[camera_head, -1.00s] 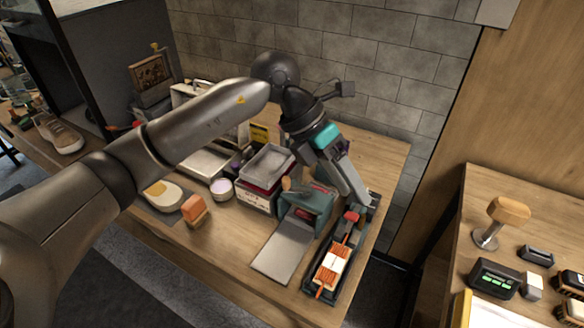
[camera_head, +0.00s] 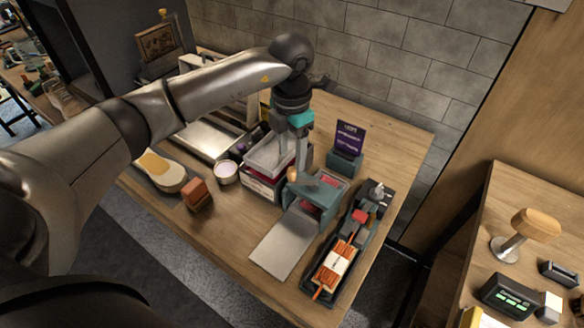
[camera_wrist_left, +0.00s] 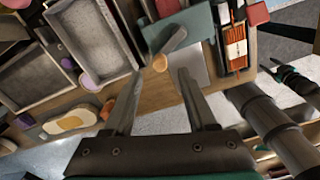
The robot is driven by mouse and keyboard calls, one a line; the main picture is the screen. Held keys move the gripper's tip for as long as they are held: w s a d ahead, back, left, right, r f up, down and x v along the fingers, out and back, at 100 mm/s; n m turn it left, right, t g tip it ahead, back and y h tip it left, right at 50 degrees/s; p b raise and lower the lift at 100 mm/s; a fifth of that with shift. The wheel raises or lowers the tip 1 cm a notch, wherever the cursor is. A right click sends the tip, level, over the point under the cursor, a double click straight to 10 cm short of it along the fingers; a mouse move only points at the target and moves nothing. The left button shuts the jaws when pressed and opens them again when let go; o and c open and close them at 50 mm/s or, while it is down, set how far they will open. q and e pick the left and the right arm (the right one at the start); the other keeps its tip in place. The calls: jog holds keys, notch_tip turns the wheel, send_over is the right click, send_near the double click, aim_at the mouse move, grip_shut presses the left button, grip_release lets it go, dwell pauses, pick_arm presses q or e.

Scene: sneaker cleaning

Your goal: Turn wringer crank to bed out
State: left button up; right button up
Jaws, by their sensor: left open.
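The wringer (camera_head: 325,207) is a teal box on the wooden table, with a flat grey plate (camera_head: 283,245) reaching out from its front. Its crank has a round wooden knob (camera_head: 293,174) on top. In the left wrist view the knob (camera_wrist_left: 160,63) and the crank's handle (camera_wrist_left: 173,40) show just beyond the fingers. My left gripper (camera_head: 290,168) points down at the knob, open and empty. In the wrist view its fingertips (camera_wrist_left: 160,74) stand on either side of the knob's line; I cannot tell whether they touch it.
A dark tray with an orange-banded bundle (camera_head: 336,262) lies right of the wringer. A purple sign (camera_head: 350,138) stands behind it. A stacked grey tray (camera_head: 268,155), a round jar (camera_head: 225,172) and a brown block (camera_head: 196,194) are to the left.

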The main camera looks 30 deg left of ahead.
aim_at(292, 168)
pick_arm(q)
notch_tip(292, 168, down, 6)
jog(key=shift+r, duration=0.15)
grip_shut()
dwell(0.6)
